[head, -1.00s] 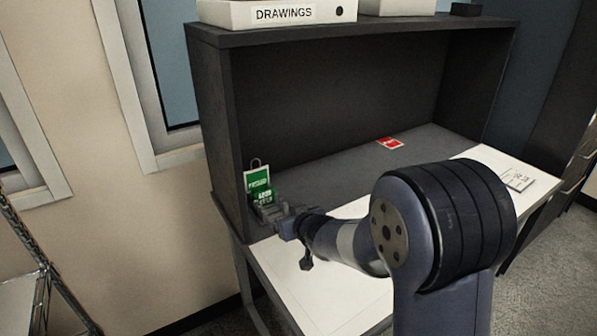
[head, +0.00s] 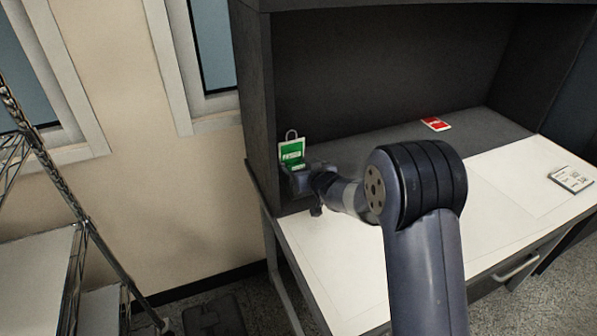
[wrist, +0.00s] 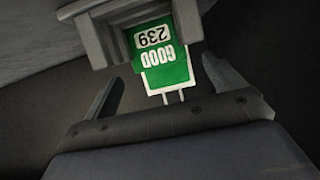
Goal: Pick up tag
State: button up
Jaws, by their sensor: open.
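A green and white tag (head: 291,150) with a metal loop on top stands upright at the left end of the dark cabinet. In the wrist view the tag (wrist: 167,72) reads GOOD and 239, upside down, and sits in the notch of a grey holder (wrist: 95,30). My gripper (head: 306,180) is in front of the tag and hides its lower part in the head view. In the wrist view my gripper (wrist: 161,68) is open, with one finger on each side of the tag, apart from it. I cannot tell the depth between the fingertips and the tag.
A red tag (head: 436,124) lies flat on the grey shelf floor. A printed white item (head: 571,179) lies on the white desk top (head: 490,235) at right. The cabinet's side wall (head: 256,110) is close on the left. A wire rack (head: 75,190) stands at far left.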

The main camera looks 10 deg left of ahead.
jog(key=shift+x, duration=1.25)
jog(key=c, duration=1.1)
